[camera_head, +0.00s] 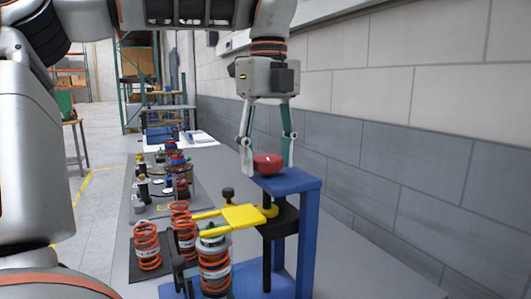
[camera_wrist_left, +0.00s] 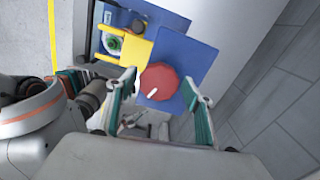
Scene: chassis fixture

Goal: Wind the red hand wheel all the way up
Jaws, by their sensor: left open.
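The red hand wheel (camera_head: 267,163) sits on top of the blue fixture frame (camera_head: 287,183). In the left wrist view the wheel (camera_wrist_left: 160,81) is a red many-sided disc with a white mark near its lower left. My left gripper (camera_head: 267,172) points down over the wheel, with its two fingers apart on either side of it. The wrist view shows this gripper (camera_wrist_left: 157,85) open, with gaps between fingers and wheel; contact cannot be told for certain. My right gripper is not in view.
More orange springs (camera_head: 147,246) stand on a dark mat left of the fixture. Several small parts and bottles (camera_head: 141,185) stand farther back on the grey bench. A block wall (camera_head: 360,130) runs close along the right side.

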